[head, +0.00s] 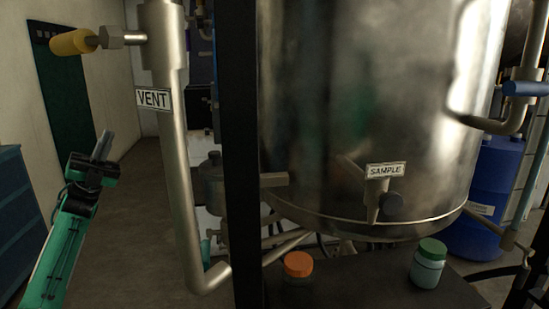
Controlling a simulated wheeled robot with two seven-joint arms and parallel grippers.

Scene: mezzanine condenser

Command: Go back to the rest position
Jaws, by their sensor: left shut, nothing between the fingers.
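My left gripper (103,147) is at the left of the head view, at the end of my green arm. Its fingers are shut with nothing between them and point upward. It is in open air, left of the vent pipe (181,190) and below the yellow-handled valve (74,41), touching neither. My right gripper is not in view.
A large steel tank (340,90) fills the middle, with a sample valve (391,204). A black post (241,150) stands before it. An orange-lidded jar (298,268) and a green-lidded jar (428,264) stand on a dark shelf (360,285). Floor (135,240) is free at left.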

